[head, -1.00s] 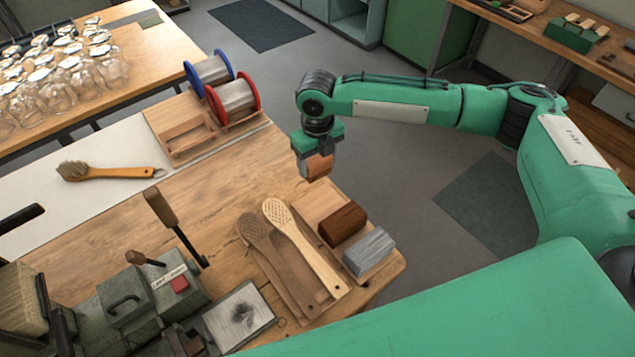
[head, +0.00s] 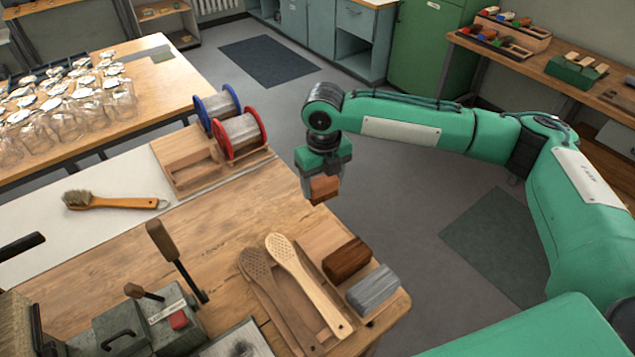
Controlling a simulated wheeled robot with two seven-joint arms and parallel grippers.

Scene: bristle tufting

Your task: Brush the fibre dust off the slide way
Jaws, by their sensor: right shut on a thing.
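The hand brush (head: 116,201), with a wooden handle and pale bristles, lies on the white strip at the left of the bench. At the bottom edge, a pale metal plate with a dark dusty smudge (head: 238,346), seemingly the slide way, is part of the green-grey machine (head: 150,325) and is partly cut off. My right gripper (head: 322,180) is shut on an orange-brown block (head: 324,189), held in the air just past the bench's far right edge, well away from the brush and the plate. My left gripper is not in view.
Two wire spools, blue-rimmed (head: 215,106) and red-rimmed (head: 240,136), stand on a wooden holder. Two perforated paddles (head: 305,285), a dark brown block (head: 346,260) and a grey block (head: 374,290) lie at the right end. An upright lever (head: 175,260) rises from the machine. Mid-bench is clear.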

